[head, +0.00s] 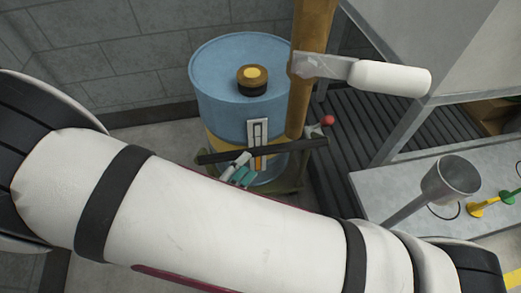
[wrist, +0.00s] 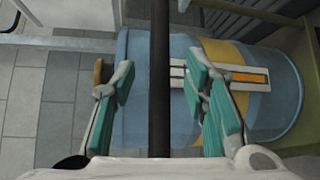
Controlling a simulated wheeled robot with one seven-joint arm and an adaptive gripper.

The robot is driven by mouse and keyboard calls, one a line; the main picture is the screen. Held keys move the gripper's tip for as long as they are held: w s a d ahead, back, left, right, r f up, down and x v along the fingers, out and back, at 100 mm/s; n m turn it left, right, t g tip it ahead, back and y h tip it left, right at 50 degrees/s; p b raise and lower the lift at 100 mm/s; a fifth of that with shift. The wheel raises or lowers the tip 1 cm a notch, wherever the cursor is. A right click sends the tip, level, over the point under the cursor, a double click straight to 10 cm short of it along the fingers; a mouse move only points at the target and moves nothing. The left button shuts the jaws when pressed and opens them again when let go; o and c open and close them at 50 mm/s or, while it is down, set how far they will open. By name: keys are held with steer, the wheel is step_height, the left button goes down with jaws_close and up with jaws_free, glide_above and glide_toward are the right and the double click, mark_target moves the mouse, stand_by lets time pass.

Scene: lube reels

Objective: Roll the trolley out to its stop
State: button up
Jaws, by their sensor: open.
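The trolley (head: 292,184) carries a blue drum (head: 215,95) with a yellow band and a brown-and-yellow cap. A dark bar (head: 285,146), seemingly the trolley's handle, crosses in front of the drum; its join to the trolley is not clear. My gripper (head: 238,174) is at the bar's left half, teal pads showing, partly hidden by my arm. In the wrist view my gripper (wrist: 160,78) is open, with the bar (wrist: 158,40) running between its two fingers and a gap on each side. The drum (wrist: 145,60) lies behind the bar. The trolley's wheels are hidden.
A brown post (head: 313,40) with a white-ended lever (head: 390,79) stands right of the drum. A red knob (head: 327,120) sits near the bar's right end. A dark slatted rack and a grey bench (head: 385,190) with a funnel (head: 452,178) are at right. Block walls stand behind.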

mark_target(256, 156)
steer(key=b+x, duration=0.1)
steer(key=x, duration=0.6)
steer(key=shift+w, duration=0.1)
steer(key=shift+c, duration=0.2)
jaws_close()
